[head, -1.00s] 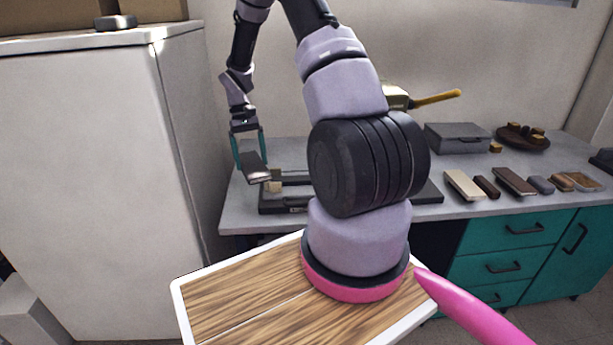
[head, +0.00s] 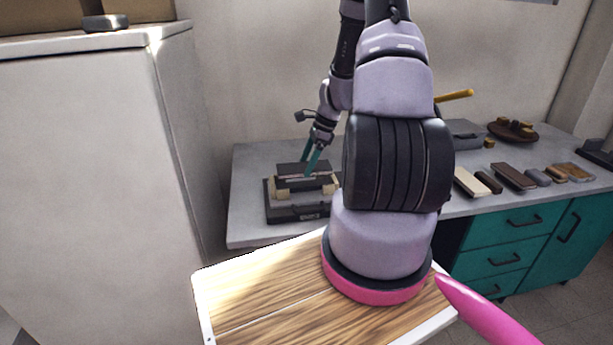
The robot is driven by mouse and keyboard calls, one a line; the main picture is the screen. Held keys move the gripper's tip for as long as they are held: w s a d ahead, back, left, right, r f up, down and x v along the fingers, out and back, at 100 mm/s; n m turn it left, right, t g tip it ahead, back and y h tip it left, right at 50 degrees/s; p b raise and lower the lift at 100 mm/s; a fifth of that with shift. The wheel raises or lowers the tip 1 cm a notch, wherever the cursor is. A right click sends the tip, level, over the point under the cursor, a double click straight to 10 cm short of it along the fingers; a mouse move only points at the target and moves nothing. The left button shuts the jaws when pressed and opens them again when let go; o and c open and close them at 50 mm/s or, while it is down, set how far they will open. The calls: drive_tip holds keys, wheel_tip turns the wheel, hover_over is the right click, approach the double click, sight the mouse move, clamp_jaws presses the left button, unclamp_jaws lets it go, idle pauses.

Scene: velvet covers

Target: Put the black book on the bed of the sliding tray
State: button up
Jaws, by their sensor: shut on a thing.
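My gripper (head: 312,170), with teal fingers, is shut on the black book (head: 291,169) at the left middle of the head view. The book lies roughly flat, its pale page edge facing me. It is over the dark sliding tray (head: 285,214) on the grey worktop. Pale wooden blocks (head: 281,194) show at the tray, below the book. I cannot tell whether the book touches the blocks or hangs just above them. My arm hides the tray's right part.
A row of brown, cream and grey blocks (head: 512,176) lies on the worktop (head: 248,190) at right. Behind it are a grey case (head: 466,134) and a round brown dish (head: 513,131). A tall white cabinet (head: 90,180) stands at left, close to the worktop.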

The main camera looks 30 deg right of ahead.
sight(307, 183)
drive_tip(key=shift+f, duration=2.15)
drive_tip(key=o, duration=1.4)
drive_tip(key=shift+f, duration=0.1)
